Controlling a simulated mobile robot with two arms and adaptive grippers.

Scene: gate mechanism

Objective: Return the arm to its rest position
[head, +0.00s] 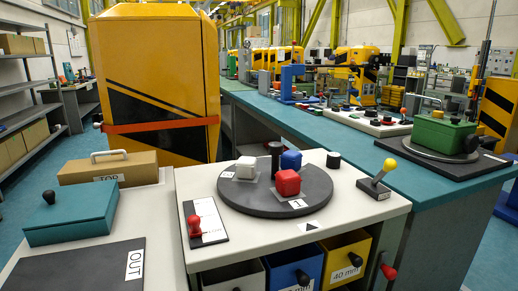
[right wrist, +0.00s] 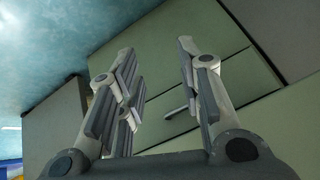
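My right gripper (right wrist: 156,54) shows in the right wrist view. Its fingers are spread apart and nothing is between them. Neither arm nor gripper shows in the head view. My left gripper is in no view.
In the head view, a white table (head: 345,218) bears a dark round plate (head: 250,198) with white, blue and red cubes. A yellow-knobbed lever (head: 382,178) stands right. A yellow machine (head: 165,70) with a red bar stands behind.

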